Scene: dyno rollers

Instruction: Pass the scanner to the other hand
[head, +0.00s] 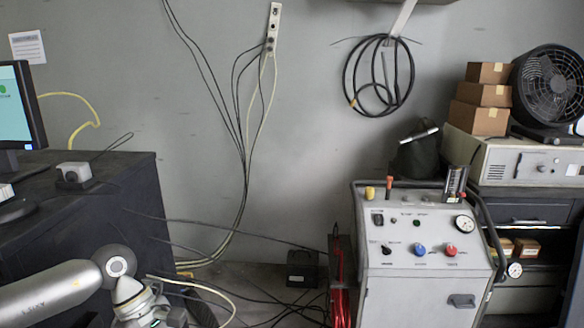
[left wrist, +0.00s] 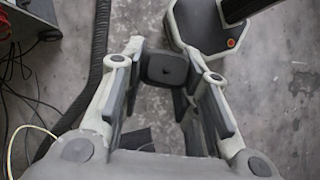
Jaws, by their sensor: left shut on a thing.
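The scanner (left wrist: 167,68) shows in the left wrist view as a dark, rounded block between the fingertips of my left gripper (left wrist: 165,80). The gripper is shut on it, and the scanner is held above the floor. The rest of the scanner's shape is hidden from this angle. In the head view my left arm comes in at the lower left, with the fingertips and the scanner below the picture's edge. My right gripper is in neither view.
A dark cabinet (head: 120,215) with a monitor (head: 15,105) stands at the left. A grey control cart (head: 425,285) with knobs and gauges stands at the right. Loose cables (head: 275,310) run over the floor between them. A corrugated hose (left wrist: 98,60) lies beside my left gripper.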

